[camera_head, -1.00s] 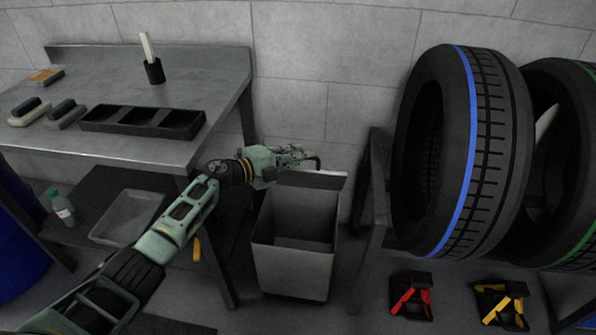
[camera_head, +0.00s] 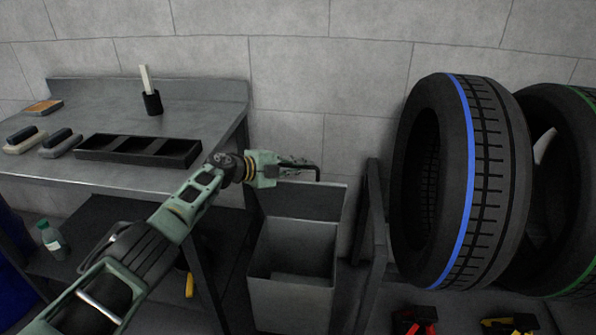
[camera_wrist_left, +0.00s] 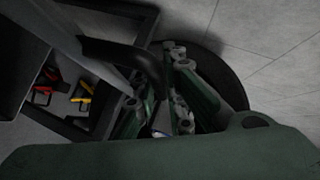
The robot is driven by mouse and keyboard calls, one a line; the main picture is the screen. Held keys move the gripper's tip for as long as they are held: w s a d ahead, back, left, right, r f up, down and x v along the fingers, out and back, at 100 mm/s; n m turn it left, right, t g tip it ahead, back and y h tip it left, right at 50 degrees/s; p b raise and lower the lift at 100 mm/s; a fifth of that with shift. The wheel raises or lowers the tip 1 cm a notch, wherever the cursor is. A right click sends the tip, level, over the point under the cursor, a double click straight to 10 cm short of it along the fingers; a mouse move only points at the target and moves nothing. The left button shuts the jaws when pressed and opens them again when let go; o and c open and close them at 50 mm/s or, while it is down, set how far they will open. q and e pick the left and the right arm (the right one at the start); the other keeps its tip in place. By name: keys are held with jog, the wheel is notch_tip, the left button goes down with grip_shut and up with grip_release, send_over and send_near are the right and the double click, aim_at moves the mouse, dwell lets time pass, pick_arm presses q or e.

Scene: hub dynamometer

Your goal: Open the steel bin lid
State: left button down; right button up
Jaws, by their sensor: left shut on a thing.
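The steel bin (camera_head: 290,303) stands on the floor right of the workbench, its top open and its dark inside showing. Its lid (camera_head: 310,202) stands raised at the back rim, near the wall. My left gripper (camera_head: 298,170) is at the lid's top edge, shut on the lid's dark curved handle (camera_head: 317,172). In the left wrist view the handle (camera_wrist_left: 110,50) runs as a dark bent bar to between the fingers of the gripper (camera_wrist_left: 162,105). The fingers partly hide the grip there. My right gripper is out of view.
The workbench (camera_head: 60,175) on the left carries a black divided tray (camera_head: 137,149) and a cup (camera_head: 152,102). A tyre rack post (camera_head: 372,215) stands close right of the bin, with large tyres (camera_head: 470,180) beyond. Grey wall is behind.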

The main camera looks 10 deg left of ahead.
pick_arm(q)
jog(key=shift+r, duration=0.1)
jog(key=c, duration=1.8)
grip_release()
jog(key=shift+w+r, duration=0.1)
jog(key=shift+r, duration=0.2)
notch_tip(320, 180, up, 9)
jog(key=shift+r, duration=0.25)
